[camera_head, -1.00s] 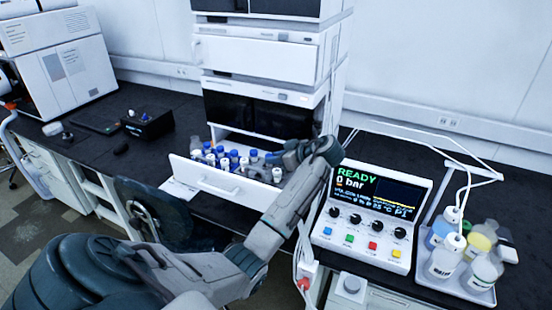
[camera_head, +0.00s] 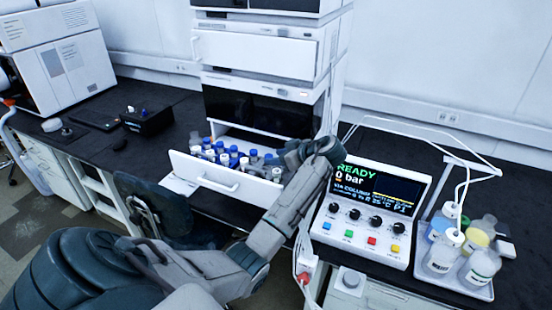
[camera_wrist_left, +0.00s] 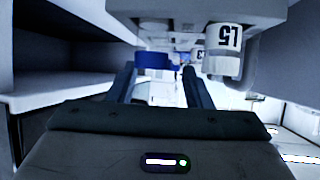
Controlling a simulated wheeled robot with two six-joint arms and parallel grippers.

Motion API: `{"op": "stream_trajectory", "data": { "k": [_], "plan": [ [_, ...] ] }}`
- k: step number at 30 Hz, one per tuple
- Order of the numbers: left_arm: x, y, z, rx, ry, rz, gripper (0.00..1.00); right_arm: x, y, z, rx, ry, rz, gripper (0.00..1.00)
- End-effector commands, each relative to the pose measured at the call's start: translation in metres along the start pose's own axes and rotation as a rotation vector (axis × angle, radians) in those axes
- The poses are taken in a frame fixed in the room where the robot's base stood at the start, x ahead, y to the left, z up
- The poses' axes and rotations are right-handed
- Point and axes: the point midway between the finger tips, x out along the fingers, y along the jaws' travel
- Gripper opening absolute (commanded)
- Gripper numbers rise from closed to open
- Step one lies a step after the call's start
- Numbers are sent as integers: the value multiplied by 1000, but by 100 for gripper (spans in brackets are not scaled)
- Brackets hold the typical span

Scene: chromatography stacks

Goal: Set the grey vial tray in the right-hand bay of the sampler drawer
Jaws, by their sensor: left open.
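The white sampler drawer (camera_head: 214,178) is pulled out below the dark-fronted module and holds several vials (camera_head: 232,155) with blue or white caps. My left arm reaches over the drawer's right end, and its gripper (camera_head: 272,163) is beside the vials there, largely hidden by the wrist. In the left wrist view the gripper (camera_wrist_left: 160,88) is open, with a blue cap (camera_wrist_left: 152,60) showing between and beyond its fingers. A labelled vial (camera_wrist_left: 223,55) and a light grey body (camera_wrist_left: 190,12), perhaps the vial tray, are close above. I cannot tell whether the fingers touch anything. My right gripper is out of view.
A control panel (camera_head: 368,215) reading READY stands right of the drawer, close to my forearm. A bottle tray (camera_head: 455,284) is at far right. A chair (camera_head: 150,205) stands before the bench. A black box (camera_head: 148,122) sits on the left bench.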

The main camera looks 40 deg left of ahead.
Motion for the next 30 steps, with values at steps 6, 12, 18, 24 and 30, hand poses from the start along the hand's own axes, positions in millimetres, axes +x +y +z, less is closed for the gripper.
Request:
{"op": "stream_trajectory", "data": {
  "k": [6, 12, 18, 24, 30],
  "plan": [
    [-43, 1, 6, -5, -6, 6, 45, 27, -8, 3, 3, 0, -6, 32],
    [-84, 1, 4, -4, -5, 5, 45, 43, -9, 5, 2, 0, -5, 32],
    [-106, 0, 2, -1, -3, 2, 45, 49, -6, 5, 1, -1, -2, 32],
    [-110, 0, 0, -1, -1, 0, 45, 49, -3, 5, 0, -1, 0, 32],
    [-109, 0, 2, 3, -2, 2, 45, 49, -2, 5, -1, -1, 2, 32]
  ]
}}
